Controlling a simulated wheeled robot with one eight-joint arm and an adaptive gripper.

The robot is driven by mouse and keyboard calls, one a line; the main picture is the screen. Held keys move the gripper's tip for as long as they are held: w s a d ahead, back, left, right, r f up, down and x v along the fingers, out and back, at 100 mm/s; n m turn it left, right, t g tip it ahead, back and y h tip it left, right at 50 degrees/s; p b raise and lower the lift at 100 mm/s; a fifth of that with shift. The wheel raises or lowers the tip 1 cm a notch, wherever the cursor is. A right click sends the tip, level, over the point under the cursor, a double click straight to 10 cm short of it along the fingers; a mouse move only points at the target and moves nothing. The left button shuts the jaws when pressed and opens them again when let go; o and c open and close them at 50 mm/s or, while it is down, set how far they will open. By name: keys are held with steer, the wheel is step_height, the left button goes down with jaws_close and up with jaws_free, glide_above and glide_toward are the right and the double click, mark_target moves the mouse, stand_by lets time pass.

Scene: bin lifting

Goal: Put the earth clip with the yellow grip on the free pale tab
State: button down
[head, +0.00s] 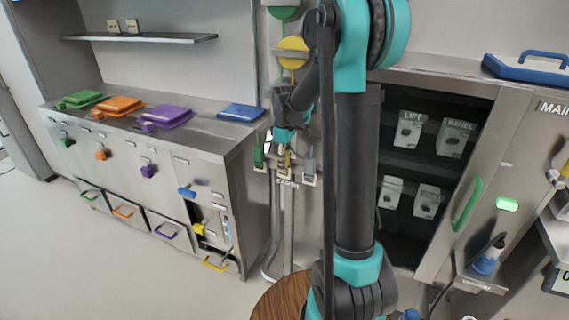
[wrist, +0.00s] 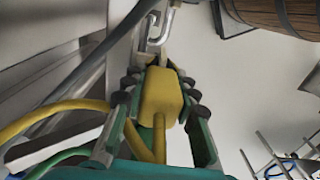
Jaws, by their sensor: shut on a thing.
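The earth clip with the yellow grip (wrist: 160,92) is between the fingers of my gripper (wrist: 158,88), which is shut on it. Its yellow cable loops away to the left in the wrist view. In the head view my gripper (head: 284,148) is at the wall behind the low cabinet, with a little of the yellow clip (head: 284,161) showing below it. The clip is at the middle of a short row above the EARTH label, between a green clip (head: 259,156) and a grey clip (head: 309,165). Whether it touches the middle pale tab (head: 284,174) I cannot tell.
A yellow disc (head: 292,52) hangs on the wall above, partly behind my arm. Bent grey pipes (head: 275,235) run down below the row. A wooden barrel-like top (head: 280,298) stands in front. An open dark cabinet (head: 425,170) is on the right.

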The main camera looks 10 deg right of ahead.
steer(key=c, duration=1.1)
jaws_free()
step_height(320, 180, up, 12)
